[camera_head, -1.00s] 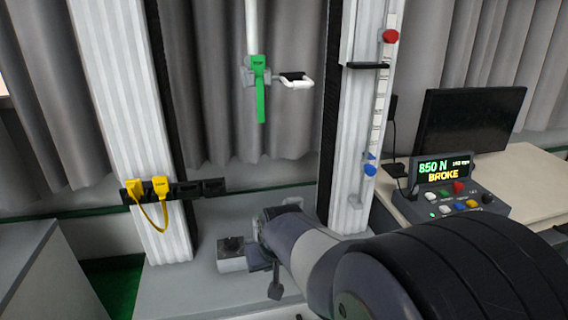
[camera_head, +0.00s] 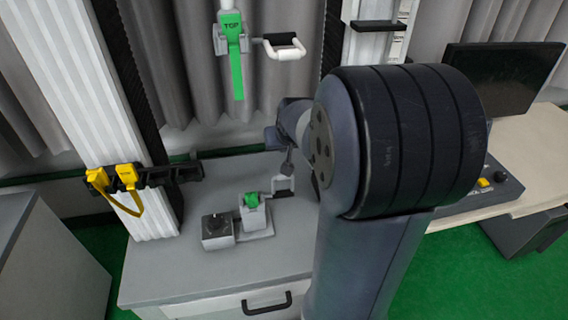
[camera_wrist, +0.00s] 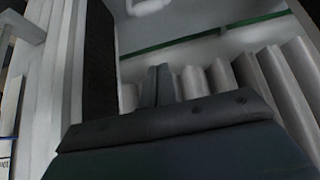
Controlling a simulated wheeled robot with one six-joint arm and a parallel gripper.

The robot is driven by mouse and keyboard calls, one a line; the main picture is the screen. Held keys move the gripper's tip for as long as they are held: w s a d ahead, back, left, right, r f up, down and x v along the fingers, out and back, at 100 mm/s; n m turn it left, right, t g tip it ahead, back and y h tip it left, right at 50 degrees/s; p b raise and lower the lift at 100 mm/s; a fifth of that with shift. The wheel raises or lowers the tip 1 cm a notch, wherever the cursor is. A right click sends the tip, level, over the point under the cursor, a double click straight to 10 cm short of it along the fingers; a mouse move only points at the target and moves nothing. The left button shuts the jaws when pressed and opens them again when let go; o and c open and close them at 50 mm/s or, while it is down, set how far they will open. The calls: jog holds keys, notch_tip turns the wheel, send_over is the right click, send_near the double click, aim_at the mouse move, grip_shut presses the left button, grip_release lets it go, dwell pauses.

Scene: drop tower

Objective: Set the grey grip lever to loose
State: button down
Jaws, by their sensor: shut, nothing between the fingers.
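The lower grip (camera_head: 256,217) is a small grey clamp with a green piece in its top, standing on the grey base beside a dark-topped box. A small grey lever-like part (camera_head: 284,184) shows just right of it. I cannot tell for sure that this is the grip lever, nor read its setting. My gripper (camera_head: 273,138) is above and behind the lower grip, partly hidden by my own arm, and looks apart from it. In the wrist view, my gripper (camera_wrist: 160,84) is shut and empty, with curtain behind it.
Yellow clips (camera_head: 127,177) sit on a black rack at left. A drawer handle (camera_head: 267,303) is at the front. A monitor (camera_head: 502,75) stands at right.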

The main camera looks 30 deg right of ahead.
jog(key=x, duration=1)
jog(key=s, duration=0.2)
jog(key=s+a+f, duration=0.1)
jog(key=s, duration=0.1)
jog(key=shift+f, duration=0.1)
jog(key=shift+f+b, duration=0.25)
jog(key=shift+b, duration=0.25)
jog(key=shift+s+a+r+b, duration=0.1)
jog(key=shift+s+r+b, duration=0.05)
jog(key=shift+b, duration=0.15)
